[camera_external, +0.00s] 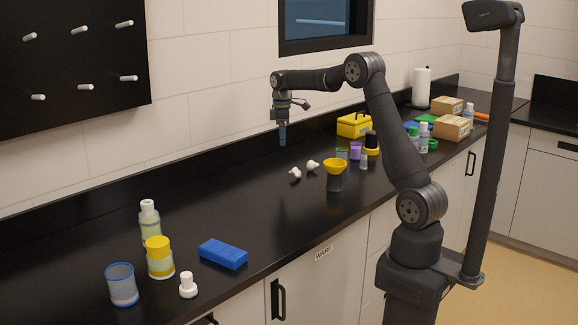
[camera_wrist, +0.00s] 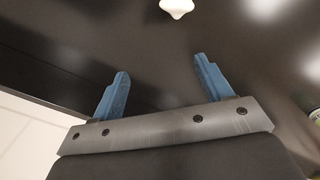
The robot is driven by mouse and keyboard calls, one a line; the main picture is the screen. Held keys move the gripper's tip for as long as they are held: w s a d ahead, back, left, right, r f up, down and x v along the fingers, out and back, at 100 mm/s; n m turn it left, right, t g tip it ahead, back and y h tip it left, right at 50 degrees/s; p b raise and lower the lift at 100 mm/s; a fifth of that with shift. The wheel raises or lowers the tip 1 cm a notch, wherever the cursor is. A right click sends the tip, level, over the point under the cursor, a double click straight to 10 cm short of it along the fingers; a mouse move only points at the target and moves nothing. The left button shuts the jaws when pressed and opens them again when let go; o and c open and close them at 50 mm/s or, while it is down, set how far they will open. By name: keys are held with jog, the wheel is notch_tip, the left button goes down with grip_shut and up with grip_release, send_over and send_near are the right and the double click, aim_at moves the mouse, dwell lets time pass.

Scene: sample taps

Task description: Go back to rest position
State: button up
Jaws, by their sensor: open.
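My gripper (camera_external: 282,135) hangs pointing down above the back part of the black counter (camera_external: 225,205), clear of its surface. In the wrist view my gripper (camera_wrist: 158,85) shows two blue fingers spread wide apart with nothing between them. Two small white taps (camera_external: 295,173) (camera_external: 312,165) lie on the counter below and to the right of the gripper. A white knob-like tip, probably one of these taps, shows at the top of the wrist view (camera_wrist: 177,7), beyond the fingers and apart from them.
A yellow funnel (camera_external: 335,167) on a dark holder, a purple cup (camera_external: 355,151) and a yellow box (camera_external: 354,125) stand to the right. The counter's middle is clear.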

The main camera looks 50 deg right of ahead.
jog(key=a+n, duration=0.1)
jog(key=a, duration=0.6)
jog(key=shift+n, duration=0.3)
jog(key=shift+f, duration=0.15)
